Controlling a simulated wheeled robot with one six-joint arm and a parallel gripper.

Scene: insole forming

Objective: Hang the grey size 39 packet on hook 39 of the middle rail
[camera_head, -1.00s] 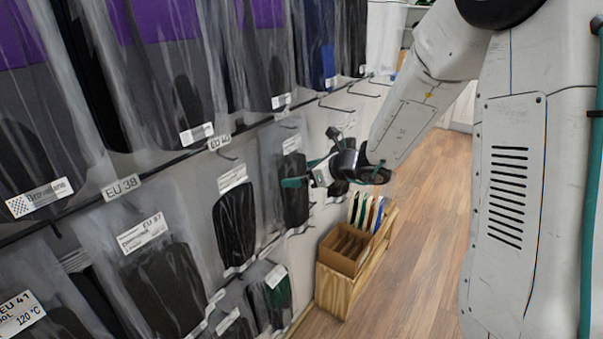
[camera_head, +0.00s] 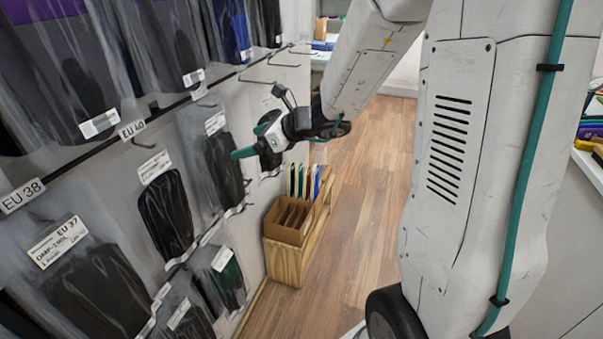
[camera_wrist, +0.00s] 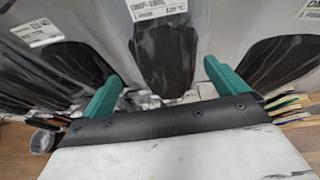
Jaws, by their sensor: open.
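My gripper (camera_head: 255,137) has teal fingers and is open and empty, held out in front of the packet wall. The wrist view shows its two fingers (camera_wrist: 162,75) apart, with packets behind them and nothing between them. A rail (camera_head: 75,162) carries the tags EU 38 (camera_head: 22,195) and EU 40 (camera_head: 132,130); it appears to be the middle one. A bare hook (camera_head: 143,141) shows below the EU 40 tag. No tag 39 can be read. I cannot pick out the grey size 39 packet; one grey packet (camera_head: 58,240) reads EU 37, and other labels are too small.
Packets with purple and blue parts (camera_head: 238,30) hang above the rail; dark-insole packets (camera_head: 165,205) hang below. Wood floor (camera_head: 350,200) is clear. A counter (camera_head: 590,180) is at right.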

